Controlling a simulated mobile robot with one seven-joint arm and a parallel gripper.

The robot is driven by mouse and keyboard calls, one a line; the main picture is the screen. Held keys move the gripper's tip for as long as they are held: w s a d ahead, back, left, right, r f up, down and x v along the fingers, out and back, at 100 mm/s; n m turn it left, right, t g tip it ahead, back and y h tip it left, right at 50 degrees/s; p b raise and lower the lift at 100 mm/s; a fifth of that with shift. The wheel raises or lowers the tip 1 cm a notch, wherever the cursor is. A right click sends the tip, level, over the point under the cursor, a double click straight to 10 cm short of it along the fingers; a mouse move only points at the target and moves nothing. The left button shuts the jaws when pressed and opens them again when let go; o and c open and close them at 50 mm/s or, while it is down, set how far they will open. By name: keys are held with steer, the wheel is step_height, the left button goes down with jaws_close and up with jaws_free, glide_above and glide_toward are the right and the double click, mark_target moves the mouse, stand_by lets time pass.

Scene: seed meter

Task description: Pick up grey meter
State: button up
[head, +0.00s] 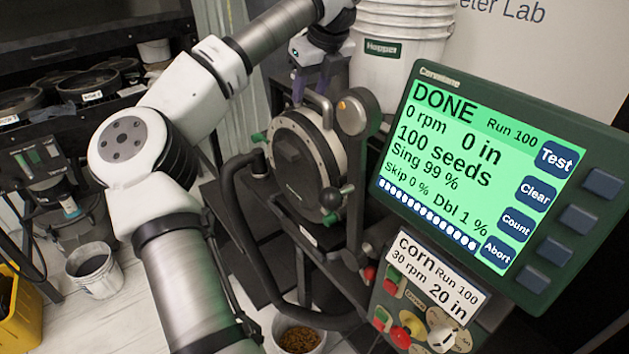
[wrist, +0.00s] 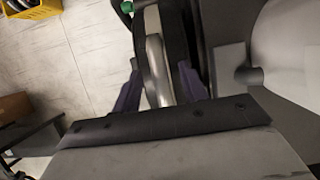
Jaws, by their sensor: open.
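The grey meter (head: 300,165) is a round, upright housing with a dark face, a pale rim and green-tipped knobs, mounted on the stand in the head view. A grey bar handle (head: 321,108) rises from its top. My gripper (head: 312,84) is just above the meter, with its purple fingers pointing down and spread apart. In the wrist view the open fingers (wrist: 160,88) stand on either side of the pale grey handle (wrist: 156,68). Nothing is clamped. How deep the fingers reach around the handle is hard to tell.
A grey-capped post (head: 357,115) stands right beside the meter. A white hopper bucket (head: 385,75) is behind my gripper. The green-screen monitor (head: 470,165) and control box (head: 425,305) fill the right. A grey bucket (head: 93,268) stands on the floor at left.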

steer(key=shift+x, duration=1.1)
jaws_close()
stand_by(0.5)
steer(key=shift+r, duration=0.25)
steer(key=shift+w, duration=0.15)
